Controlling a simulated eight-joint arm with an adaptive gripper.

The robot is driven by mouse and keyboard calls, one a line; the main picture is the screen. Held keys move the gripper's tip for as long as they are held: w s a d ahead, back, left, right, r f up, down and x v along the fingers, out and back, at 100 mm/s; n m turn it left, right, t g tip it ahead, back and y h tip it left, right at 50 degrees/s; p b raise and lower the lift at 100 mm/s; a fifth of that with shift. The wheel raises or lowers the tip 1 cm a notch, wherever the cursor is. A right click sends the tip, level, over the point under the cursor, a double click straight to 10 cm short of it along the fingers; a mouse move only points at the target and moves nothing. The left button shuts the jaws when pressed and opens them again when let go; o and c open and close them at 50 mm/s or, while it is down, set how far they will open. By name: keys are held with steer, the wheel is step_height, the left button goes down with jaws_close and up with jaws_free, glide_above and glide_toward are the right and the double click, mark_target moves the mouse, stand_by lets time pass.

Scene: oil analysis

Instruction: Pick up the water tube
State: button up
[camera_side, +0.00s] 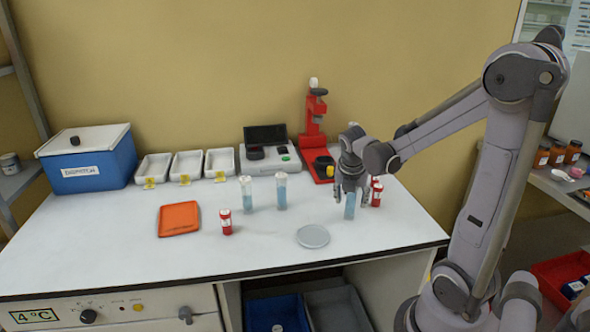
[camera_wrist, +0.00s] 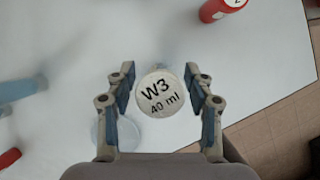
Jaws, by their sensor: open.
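Several clear tubes with pale blue liquid stand on the white bench: one at left (camera_side: 246,194), one in the middle (camera_side: 281,191), and one at my gripper (camera_side: 350,206). In the wrist view that last tube's white cap (camera_wrist: 159,93) reads "W3 40 ml". My gripper (camera_side: 350,196) is over this tube, with its open fingers on either side of the cap in the wrist view (camera_wrist: 160,90). Gaps show between cap and fingers. The tube's upper part is hidden by the gripper in the side view.
A red vial (camera_side: 376,192) stands close right of the gripper; another red vial (camera_side: 226,221) is at left. A round grey dish (camera_side: 313,236) lies in front, an orange tray (camera_side: 179,219) at left. White trays, a device (camera_side: 270,150) and a red stand (camera_side: 314,125) are behind.

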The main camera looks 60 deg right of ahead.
jaws_close()
steer(key=shift+r, duration=0.1)
